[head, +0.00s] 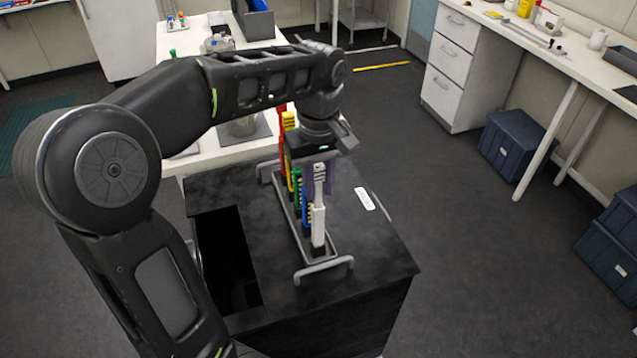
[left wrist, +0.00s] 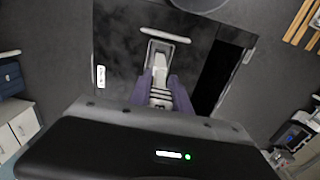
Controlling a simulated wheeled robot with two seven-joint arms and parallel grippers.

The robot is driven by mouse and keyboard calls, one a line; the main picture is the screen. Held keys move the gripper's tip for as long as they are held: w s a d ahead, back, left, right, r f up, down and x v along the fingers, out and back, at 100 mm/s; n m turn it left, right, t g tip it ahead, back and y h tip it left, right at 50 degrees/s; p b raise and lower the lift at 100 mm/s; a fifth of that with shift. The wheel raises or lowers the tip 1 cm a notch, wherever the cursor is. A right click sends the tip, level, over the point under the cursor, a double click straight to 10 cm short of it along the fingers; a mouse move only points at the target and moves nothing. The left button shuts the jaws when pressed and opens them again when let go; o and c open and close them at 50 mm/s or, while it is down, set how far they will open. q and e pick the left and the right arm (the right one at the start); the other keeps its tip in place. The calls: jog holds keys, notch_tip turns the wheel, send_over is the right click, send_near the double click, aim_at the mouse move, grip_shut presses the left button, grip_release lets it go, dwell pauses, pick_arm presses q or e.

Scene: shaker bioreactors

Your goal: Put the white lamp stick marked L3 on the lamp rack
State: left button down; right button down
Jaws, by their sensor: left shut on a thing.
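The white lamp stick (head: 318,226) is upright at the near end of the grey lamp rack (head: 318,268), in line with the other sticks. No L3 mark is readable on it. My left gripper (head: 319,178), with purple fingers, is shut on its upper part from above. In the left wrist view the fingers (left wrist: 163,92) stand on both sides of the pale stick (left wrist: 160,62). I cannot tell whether its foot is fully seated in the rack. My right gripper is not in view.
Red (head: 282,140), yellow (head: 289,120), green (head: 297,188) and blue (head: 305,212) sticks stand in a row behind, partly hidden by my gripper. The rack sits on a black-topped cabinet (head: 375,255) with a dark opening at left. A white label (head: 364,199) lies right of the rack.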

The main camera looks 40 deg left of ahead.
pick_arm(q)
jog(key=shift+f+b, duration=0.3)
jog(key=shift+f, duration=0.15)
dwell(0.6)
jog(key=c, duration=1.1)
grip_release()
